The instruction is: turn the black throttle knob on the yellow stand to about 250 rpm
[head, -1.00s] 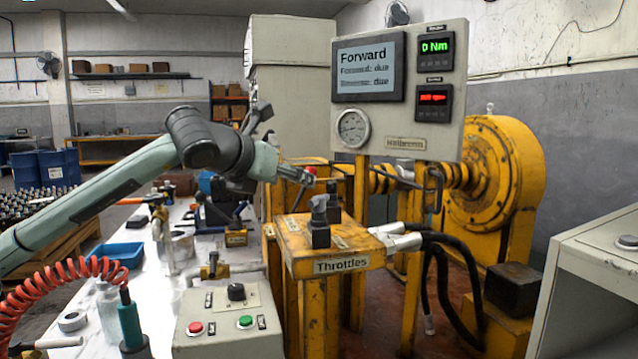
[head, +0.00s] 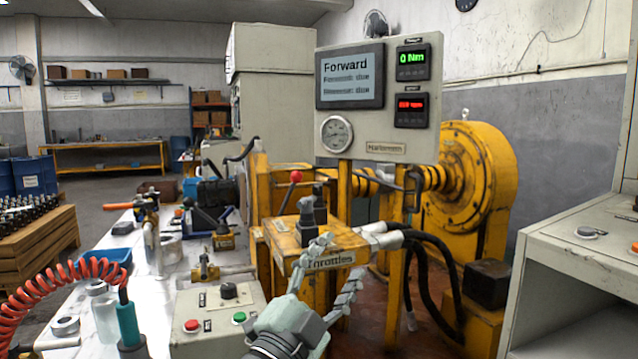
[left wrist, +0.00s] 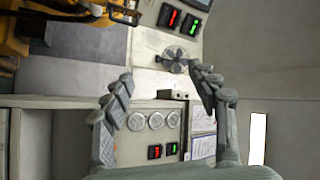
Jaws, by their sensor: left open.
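The yellow stand labelled Throttles (head: 330,259) is in the middle of the head view. Two black throttle knobs stand upright on its top, a nearer one (head: 306,230) and a farther one (head: 319,205). My left gripper (head: 345,255) comes up from the bottom in front of the stand, fingers spread and empty. Its fingers overlap the stand's front in the picture; I see no contact with a knob. In the left wrist view the open fingers (left wrist: 160,76) hold nothing and no knob shows. The red rpm display (head: 410,105) is too blurred to read.
The panel above has a green 0 Nm display (head: 412,61), a Forward screen (head: 349,77) and a round gauge (head: 336,133). A red-tipped lever (head: 295,177) stands behind the stand. Black hoses (head: 432,275) hang at right. A button box (head: 219,313) sits at front left.

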